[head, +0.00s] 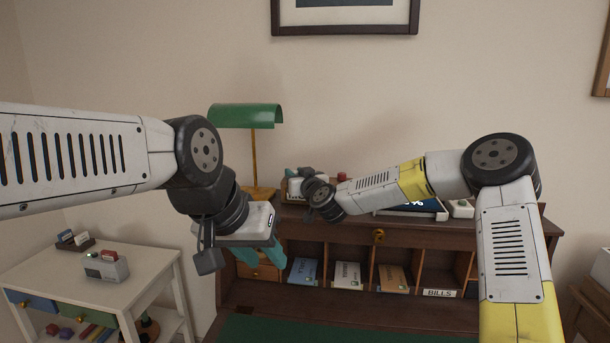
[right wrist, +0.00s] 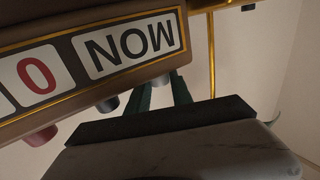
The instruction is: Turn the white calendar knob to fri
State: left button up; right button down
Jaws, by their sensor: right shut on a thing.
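The calendar (head: 293,186) stands on top of the desk, mostly hidden behind my right gripper in the head view. In the right wrist view the calendar (right wrist: 120,20) appears upside down, with a day window reading MON (right wrist: 130,47) and a red 0 beside it. The white knob (right wrist: 160,80) sits below the MON window. My right gripper (right wrist: 162,88) has its green fingers on both sides of this knob, shut on it. My left gripper (head: 262,258) hangs in front of the desk, its teal fingers apart and empty.
A dark knob (right wrist: 108,103) and a red knob (right wrist: 40,136) stand beside the white one. A green lamp (head: 245,116) rises left of the calendar. A tablet-like screen (head: 412,209) lies right. Pigeonholes hold booklets below; a white side table (head: 130,285) stands left.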

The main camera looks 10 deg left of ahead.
jog(key=m+h, duration=0.1)
jog(key=m+t+h, duration=0.1)
jog(key=shift+s+a+r+h, duration=0.1)
jog(key=shift+s+a+h, duration=0.1)
jog(key=shift+a+h, duration=0.2)
jog(key=m+h, duration=0.2)
jog(key=h, duration=0.1)
jog(key=m+t+h, duration=0.1)
jog(key=m+h, duration=0.1)
jog(key=h, duration=0.1)
jog(key=shift+a+h, duration=0.2)
jog(key=shift+h, duration=0.2)
jog(key=m+h, duration=0.2)
jog(key=h, duration=0.1)
jog(key=m+h, duration=0.2)
jog(key=shift+w+a+f+g+h, duration=0.1)
jog(key=shift+a+f+g+h, duration=0.1)
jog(key=shift+g+h, duration=0.2)
jog(key=shift+w+m+g+h, duration=0.1)
jog(key=shift+m+g+h, duration=1)
jog(key=shift+m+h, duration=0.75)
jog(key=shift+h, duration=0.45)
jog(key=c, duration=1.1)
grip_release()
jog(key=shift+c, duration=0.2)
